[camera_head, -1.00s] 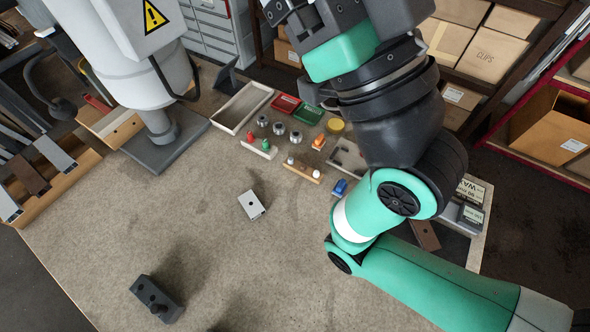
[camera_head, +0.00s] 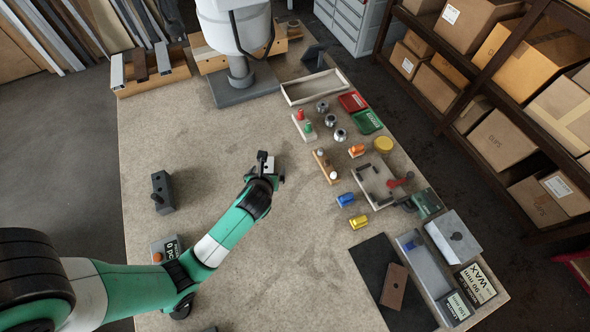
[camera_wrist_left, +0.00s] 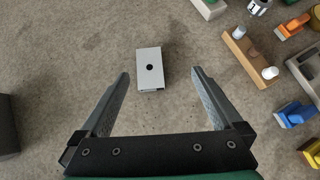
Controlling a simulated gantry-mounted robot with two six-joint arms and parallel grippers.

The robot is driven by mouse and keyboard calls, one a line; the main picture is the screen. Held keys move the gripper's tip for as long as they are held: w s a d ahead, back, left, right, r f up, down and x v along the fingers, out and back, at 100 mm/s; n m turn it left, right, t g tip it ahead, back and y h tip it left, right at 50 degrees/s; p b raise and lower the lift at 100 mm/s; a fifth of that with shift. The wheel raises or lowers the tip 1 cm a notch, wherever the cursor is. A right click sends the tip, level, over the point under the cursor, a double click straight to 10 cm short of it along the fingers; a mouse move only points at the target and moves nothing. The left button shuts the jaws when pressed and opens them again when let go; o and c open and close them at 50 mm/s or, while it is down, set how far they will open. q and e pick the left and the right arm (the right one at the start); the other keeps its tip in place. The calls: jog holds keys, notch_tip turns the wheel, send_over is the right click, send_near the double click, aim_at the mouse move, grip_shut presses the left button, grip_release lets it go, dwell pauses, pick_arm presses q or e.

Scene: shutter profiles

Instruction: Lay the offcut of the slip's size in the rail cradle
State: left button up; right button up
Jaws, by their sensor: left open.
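A small light-grey offcut with a dark round hole (camera_wrist_left: 149,60) lies flat on the table in the left wrist view. It also shows in the head view (camera_head: 263,157), partly hidden by my left gripper (camera_head: 266,174). My left gripper is open and empty, with the offcut ahead of and between its spread fingers, touching neither. A brown flat piece (camera_head: 394,286) lies on a dark mat (camera_head: 367,260) at the lower right. A wooden rack (camera_head: 176,75) at the upper left holds several grey and brown profiles; I cannot tell if it is the rail cradle. I cannot identify the slip. My right gripper is out of view.
A dark block with a knob (camera_head: 162,192) stands left of my gripper. Small wooden holders, a white tray (camera_head: 315,87), coloured bins (camera_head: 367,122) and blue and yellow items line the right side. A grey press (camera_head: 240,85) stands at the back. The table's middle is mostly clear.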

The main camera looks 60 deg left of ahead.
aim_at(266, 165)
pick_arm(q)
jog(key=a+f+b, duration=0.1)
jog(key=a+f, duration=0.1)
jog(key=a+f+b, duration=0.1)
jog(key=a+f, duration=0.1)
jog(key=f, duration=0.1)
jog(key=shift+w+a, duration=0.2)
jog(key=shift+a, duration=0.05)
jog(key=shift+w+a+f, duration=0.1)
jog(key=shift+a+f, duration=0.05)
jog(key=f+b, duration=0.1)
jog(key=w+a+f, duration=0.1)
jog(key=a+f+b, duration=0.1)
jog(key=f, duration=0.1)
jog(key=shift+w+f+b, duration=0.1)
jog(key=shift+w+b, duration=0.15)
jog(key=shift+b, duration=0.1)
jog(key=shift+w+a+f, duration=0.1)
jog(key=shift+a, duration=0.05)
